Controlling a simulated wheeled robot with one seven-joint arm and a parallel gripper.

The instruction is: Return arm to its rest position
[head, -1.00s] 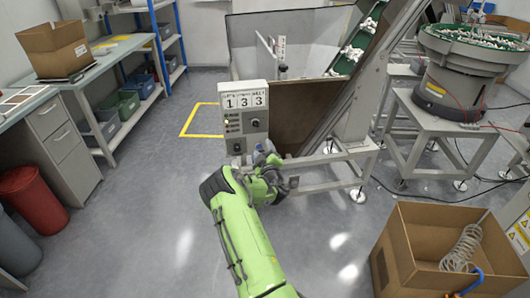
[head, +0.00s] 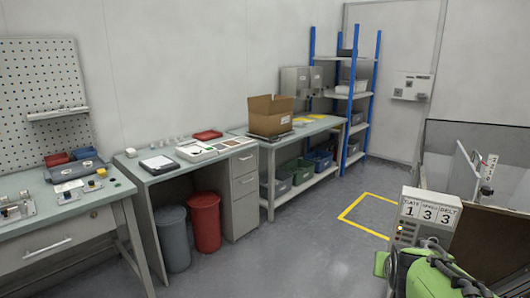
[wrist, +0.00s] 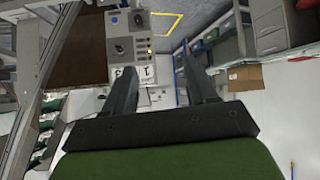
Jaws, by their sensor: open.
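My gripper (wrist: 156,62) shows in the wrist view with its two dark fingers apart and nothing between them. My green arm shows at the bottom right of the head view, cut off by the frame edge; the gripper cannot be made out there.
A workbench (head: 60,238) with small fixtures, a desk (head: 140,172) and a bench with a cardboard box (head: 270,114) line the left wall. Red (head: 205,222) and grey (head: 172,245) bins stand below. A blue-posted shelf (head: 345,95) is behind. Floor around the yellow square (head: 350,211) is clear.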

